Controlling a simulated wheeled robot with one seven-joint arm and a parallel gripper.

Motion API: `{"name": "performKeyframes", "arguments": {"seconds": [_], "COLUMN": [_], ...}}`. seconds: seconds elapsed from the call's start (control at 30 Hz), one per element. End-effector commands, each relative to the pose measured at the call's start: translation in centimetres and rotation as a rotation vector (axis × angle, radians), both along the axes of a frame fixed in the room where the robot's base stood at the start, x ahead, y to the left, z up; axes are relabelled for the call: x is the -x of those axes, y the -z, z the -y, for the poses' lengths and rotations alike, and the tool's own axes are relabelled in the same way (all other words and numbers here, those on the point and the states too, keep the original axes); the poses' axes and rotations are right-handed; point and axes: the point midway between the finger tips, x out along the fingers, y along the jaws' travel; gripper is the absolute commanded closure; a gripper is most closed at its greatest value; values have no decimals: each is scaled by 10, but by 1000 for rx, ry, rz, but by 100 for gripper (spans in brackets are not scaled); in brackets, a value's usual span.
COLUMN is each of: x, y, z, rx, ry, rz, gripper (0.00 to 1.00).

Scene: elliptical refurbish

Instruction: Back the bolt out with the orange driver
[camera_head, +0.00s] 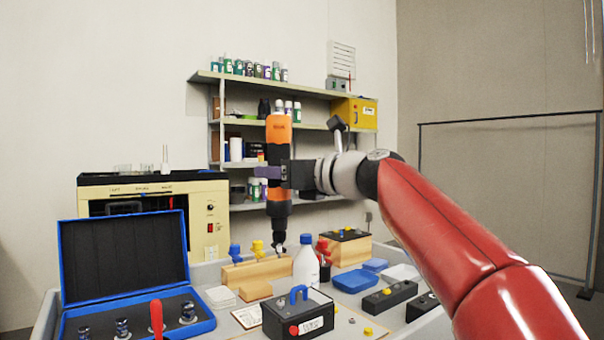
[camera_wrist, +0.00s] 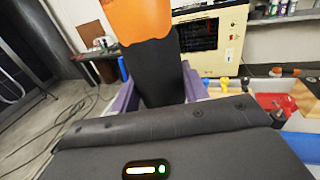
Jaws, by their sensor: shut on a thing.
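The orange driver (camera_head: 279,130), orange and black, stands upright in the air above the bench in the head view. My gripper (camera_head: 272,173) is shut on its black middle. The driver's orange and black body (camera_wrist: 153,65) also shows close up in the wrist view, between the purple fingers of my gripper (camera_wrist: 155,92). The driver's dark nose points down, with a small silvery piece (camera_head: 280,249) at its tip. The tip appears over or behind the wooden block (camera_head: 262,271); whether it touches anything is unclear. I cannot pick out the bolt for certain.
A blue open case (camera_head: 125,255) with several silvery sockets and a red-handled tool (camera_head: 156,318) is at front left. A black box with a blue handle (camera_head: 298,315), a white bottle (camera_head: 306,262) and blue trays (camera_head: 355,281) crowd the bench. Blue and yellow pieces (camera_head: 257,248) stand on the wooden block.

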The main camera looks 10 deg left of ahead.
Motion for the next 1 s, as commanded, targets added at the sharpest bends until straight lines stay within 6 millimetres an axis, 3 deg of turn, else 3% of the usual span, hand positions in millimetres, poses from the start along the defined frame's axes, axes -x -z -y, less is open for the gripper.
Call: {"name": "performKeyframes", "arguments": {"seconds": [0.27, 1.0], "x": [3, 3], "y": [7, 76], "z": [-4, -3], "rx": [-1, -1], "ry": [-2, 0], "rz": [0, 2], "gripper": [96, 96]}}
